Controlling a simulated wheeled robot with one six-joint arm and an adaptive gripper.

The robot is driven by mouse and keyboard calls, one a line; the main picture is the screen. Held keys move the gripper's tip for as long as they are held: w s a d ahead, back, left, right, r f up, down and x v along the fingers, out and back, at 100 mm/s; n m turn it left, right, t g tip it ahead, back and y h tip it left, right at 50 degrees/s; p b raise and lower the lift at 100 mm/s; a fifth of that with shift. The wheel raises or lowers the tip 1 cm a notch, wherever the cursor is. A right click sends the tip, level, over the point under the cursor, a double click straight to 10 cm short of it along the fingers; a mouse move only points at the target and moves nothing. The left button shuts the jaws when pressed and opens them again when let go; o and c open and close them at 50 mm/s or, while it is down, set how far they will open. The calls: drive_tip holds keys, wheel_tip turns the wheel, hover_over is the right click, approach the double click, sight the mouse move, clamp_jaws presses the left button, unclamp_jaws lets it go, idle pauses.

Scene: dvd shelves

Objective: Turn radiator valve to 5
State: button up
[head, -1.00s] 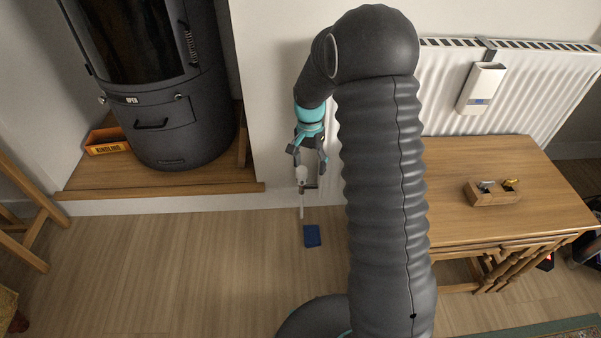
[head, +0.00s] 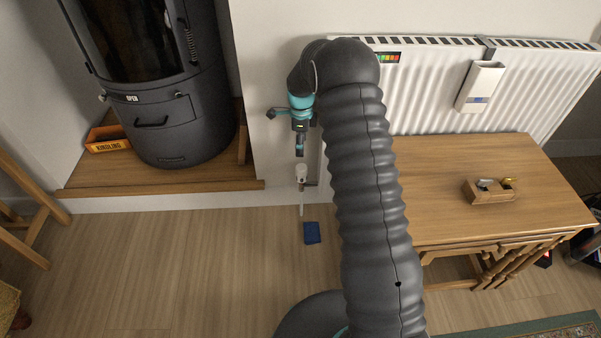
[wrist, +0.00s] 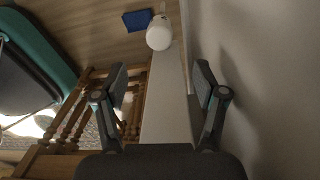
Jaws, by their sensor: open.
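The white radiator valve (head: 301,172) stands on its pipe low by the wall, left of the radiator (head: 420,95). In the wrist view the valve's rounded white head (wrist: 159,36) shows beyond my fingertips, near the top middle. My gripper (head: 300,150) is above the valve in the head view, with a visible gap between them. In the wrist view my gripper (wrist: 160,82) is open, its two fingers wide apart with nothing between them. The number on the valve cannot be read.
A wooden table (head: 460,175) with a small wooden holder (head: 490,192) stands at the right. A blue object (head: 312,233) lies on the floor below the valve. A dark stove (head: 165,90) stands on a raised ledge at the left. A white box (head: 481,88) hangs on the radiator.

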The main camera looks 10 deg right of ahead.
sight(301, 173)
drive_tip(key=f, duration=1.3)
drive_tip(key=shift+s+a+f, duration=0.1)
drive_tip(key=shift+s+f, duration=0.15)
drive_tip(key=shift+f, duration=0.15)
drive_tip(key=c, duration=1.1)
